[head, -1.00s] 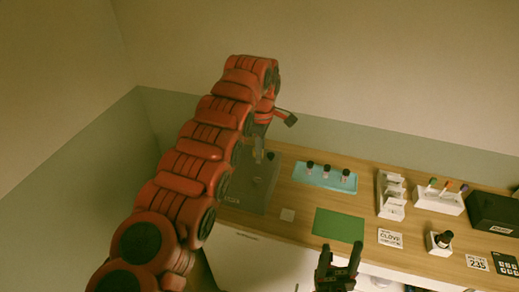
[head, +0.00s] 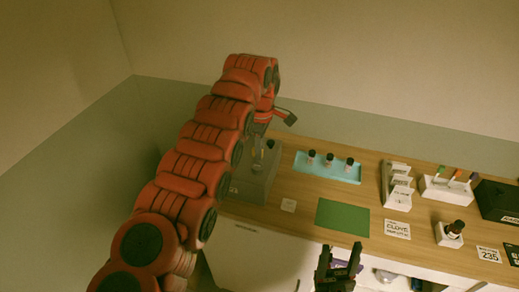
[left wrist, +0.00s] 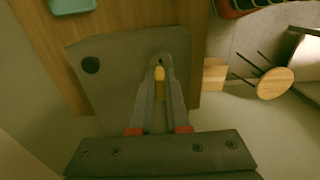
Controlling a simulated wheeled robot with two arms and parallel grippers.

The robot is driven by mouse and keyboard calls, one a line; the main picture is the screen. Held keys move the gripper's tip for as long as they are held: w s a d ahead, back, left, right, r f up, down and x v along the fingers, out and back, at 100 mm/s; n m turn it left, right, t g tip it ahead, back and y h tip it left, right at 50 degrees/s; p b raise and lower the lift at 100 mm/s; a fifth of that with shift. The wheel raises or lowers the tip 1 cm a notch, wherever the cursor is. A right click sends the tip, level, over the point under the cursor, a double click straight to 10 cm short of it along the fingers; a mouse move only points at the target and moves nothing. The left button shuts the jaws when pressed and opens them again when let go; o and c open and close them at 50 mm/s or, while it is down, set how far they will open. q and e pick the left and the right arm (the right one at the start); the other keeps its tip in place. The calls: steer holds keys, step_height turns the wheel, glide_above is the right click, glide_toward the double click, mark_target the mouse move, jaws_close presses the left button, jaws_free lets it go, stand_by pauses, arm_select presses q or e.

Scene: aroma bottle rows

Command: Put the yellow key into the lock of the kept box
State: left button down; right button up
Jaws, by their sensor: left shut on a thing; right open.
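The grey box (head: 262,186) stands at the left end of the wooden counter, partly hidden by my left arm. In the left wrist view the grey box (left wrist: 110,75) shows its top with a black round knob and a dark lock opening (left wrist: 158,59). My left gripper (left wrist: 160,82) is shut on the yellow key (left wrist: 159,74), whose rounded yellow end shows between the fingers right by the lock opening. I cannot tell whether the key's tip is inside it. In the head view my left gripper (head: 258,150) is above the box.
A turquoise tray (head: 328,174) with dark-capped bottles and a green mat (head: 342,217) lie right of the box. Further right are a white stepped rack (head: 397,190), label cards, a bottle in a holder (head: 449,234) and a black box (head: 497,203). A stool (left wrist: 270,82) stands below.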

arm_select(q)
steer(key=shift+b, duration=0.45)
stand_by(1.4)
steer(key=shift+f, duration=0.15)
steer(key=shift+f+b, duration=0.35)
steer(key=shift+b, duration=0.15)
steer(key=shift+f+b, duration=0.95)
steer(key=shift+b, duration=0.1)
steer(key=c, duration=0.8)
jaws_free()
